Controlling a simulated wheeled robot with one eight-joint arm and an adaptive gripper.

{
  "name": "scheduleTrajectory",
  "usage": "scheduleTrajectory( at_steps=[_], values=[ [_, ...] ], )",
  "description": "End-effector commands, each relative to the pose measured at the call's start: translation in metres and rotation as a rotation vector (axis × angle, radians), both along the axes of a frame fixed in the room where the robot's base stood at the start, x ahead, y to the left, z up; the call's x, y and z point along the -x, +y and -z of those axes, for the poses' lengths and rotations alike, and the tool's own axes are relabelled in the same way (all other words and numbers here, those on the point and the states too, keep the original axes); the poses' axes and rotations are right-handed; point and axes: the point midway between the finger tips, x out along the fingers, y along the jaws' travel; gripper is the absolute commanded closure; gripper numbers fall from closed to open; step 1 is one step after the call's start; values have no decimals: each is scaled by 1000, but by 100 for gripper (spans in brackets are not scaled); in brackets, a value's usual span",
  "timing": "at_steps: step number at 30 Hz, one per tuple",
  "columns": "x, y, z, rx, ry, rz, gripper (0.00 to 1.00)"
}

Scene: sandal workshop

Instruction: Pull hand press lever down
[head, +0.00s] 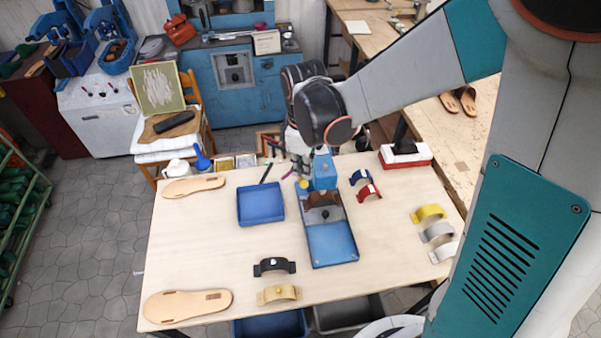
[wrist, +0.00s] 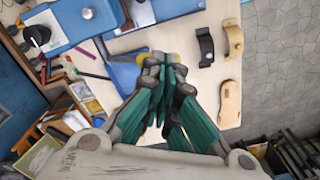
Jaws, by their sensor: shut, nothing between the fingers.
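The hand press has a blue head (head: 324,172) and a long blue base (head: 332,244) on the wooden table. Its blue body also shows at the upper left of the wrist view (wrist: 70,22). A yellow knob (head: 303,184), apparently the lever's end, is at the left of the press head; yellow also shows just behind my fingertips in the wrist view (wrist: 174,58). My gripper (head: 301,172) is shut and empty, pointing down close above the knob. In the wrist view its fingertips (wrist: 164,68) are together and partly cover the knob. Whether they touch it is unclear, and the lever arm is mostly hidden.
A blue tray (head: 261,205) lies left of the press. Red and blue straps lie to its right, with a red-based tool (head: 405,155) beyond. Sandal soles (head: 187,305) and a black strap (head: 274,267) lie at left and front. Small tools crowd the table's back edge.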

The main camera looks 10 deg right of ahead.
Motion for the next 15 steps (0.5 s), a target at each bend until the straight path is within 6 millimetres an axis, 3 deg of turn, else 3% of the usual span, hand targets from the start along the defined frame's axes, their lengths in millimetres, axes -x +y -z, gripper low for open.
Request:
scheduleTrajectory(
  at_steps=[15],
  values=[
    [0, 0, 24, 0, 0, 0, 100]
  ],
)
